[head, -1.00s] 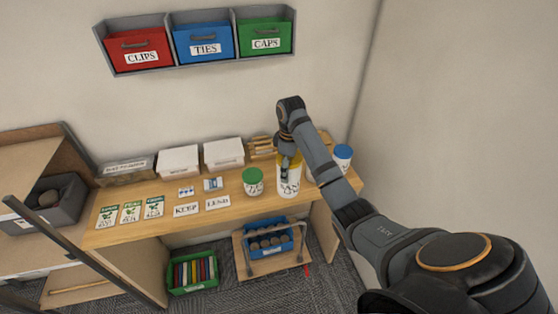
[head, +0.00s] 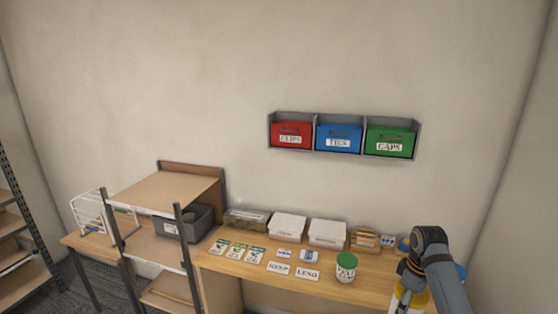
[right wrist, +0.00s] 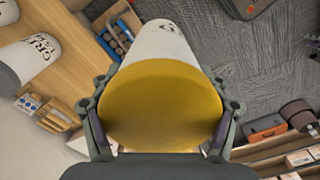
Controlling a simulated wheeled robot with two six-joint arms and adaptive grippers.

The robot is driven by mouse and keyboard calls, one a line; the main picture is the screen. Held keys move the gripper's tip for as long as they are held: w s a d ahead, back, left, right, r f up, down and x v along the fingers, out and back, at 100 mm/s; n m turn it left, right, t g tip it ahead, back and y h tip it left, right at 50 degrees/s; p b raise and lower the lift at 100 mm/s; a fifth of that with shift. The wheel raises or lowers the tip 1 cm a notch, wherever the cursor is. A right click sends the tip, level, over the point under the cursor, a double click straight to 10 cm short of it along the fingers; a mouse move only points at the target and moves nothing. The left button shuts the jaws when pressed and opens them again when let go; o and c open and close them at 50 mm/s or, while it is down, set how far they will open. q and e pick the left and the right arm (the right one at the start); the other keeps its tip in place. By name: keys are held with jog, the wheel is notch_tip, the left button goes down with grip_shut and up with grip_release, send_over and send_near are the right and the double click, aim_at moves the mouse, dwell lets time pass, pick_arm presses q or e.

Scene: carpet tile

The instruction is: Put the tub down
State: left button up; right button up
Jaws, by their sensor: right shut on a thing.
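The tub (head: 421,299) is white with a yellow lid and shows at the bottom right of the head view, partly behind my arm and cut off by the frame edge. In the right wrist view its yellow lid (right wrist: 163,105) fills the middle. My right gripper (right wrist: 163,128) is shut on the tub, one finger on each side near the lid. The tub's white body shows against the carpet past the bench edge. I cannot tell whether its base touches anything. My left gripper is not in view.
The wooden bench (head: 252,271) holds a green-lidded tub (head: 346,268), white boxes (head: 288,227), cards and a wooden rack (head: 365,239). The wrist view shows another white tub (right wrist: 38,55) at left. Labelled red, blue and green bins (head: 390,141) hang on the wall. Shelves stand at left.

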notch_tip(320, 180, down, 12)
jog(key=b, duration=1.1)
jog(key=shift+w+f+b, duration=0.1)
jog(key=shift+w+b, duration=0.05)
jog(key=shift+b, duration=0.25)
jog(key=shift+w+f, duration=0.1)
jog(key=shift+f, duration=0.15)
jog(key=shift+w, duration=0.1)
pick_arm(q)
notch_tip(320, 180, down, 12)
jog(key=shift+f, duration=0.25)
pick_arm(e)
jog(key=shift+r, duration=0.15)
jog(key=shift+s, duration=0.2)
jog(key=shift+w+a, duration=0.1)
jog(key=shift+w, duration=0.05)
